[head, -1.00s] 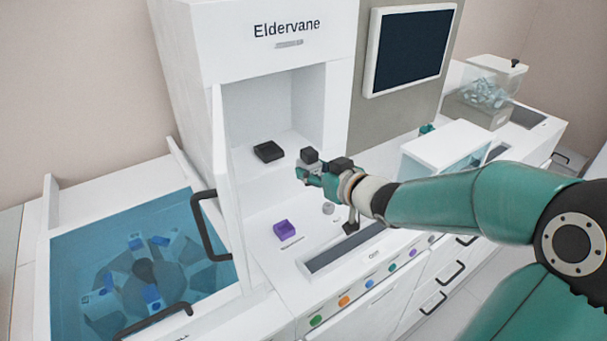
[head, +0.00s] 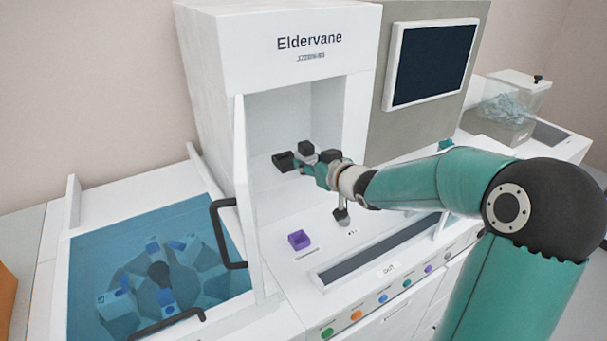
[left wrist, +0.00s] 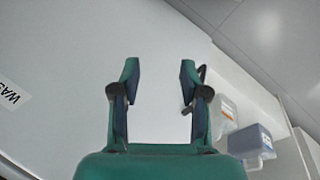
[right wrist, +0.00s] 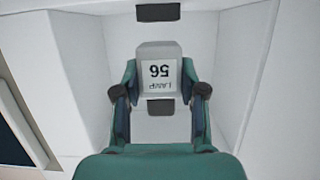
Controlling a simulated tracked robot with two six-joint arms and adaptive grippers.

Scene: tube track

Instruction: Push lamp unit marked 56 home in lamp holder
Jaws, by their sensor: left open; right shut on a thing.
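The lamp unit marked 56 (right wrist: 158,72) is a pale block with a "LAMP 56" label, upside down in the right wrist view. My right gripper (right wrist: 160,92) is shut on it, one finger on each side. A dark block that I take for the lamp holder (head: 285,161) is in the white recess, just left of my right gripper (head: 316,168) in the head view. A dark piece (right wrist: 158,12) lies ahead of the unit at the top of the right wrist view. My left gripper (left wrist: 160,80) is open and empty over a white surface.
The recess has an open white door (head: 245,200) with a black handle on its left. A purple holder (head: 299,240) stands on the counter below. A blue see-through cover (head: 110,250) lies at left. Containers (left wrist: 250,140) show in the left wrist view.

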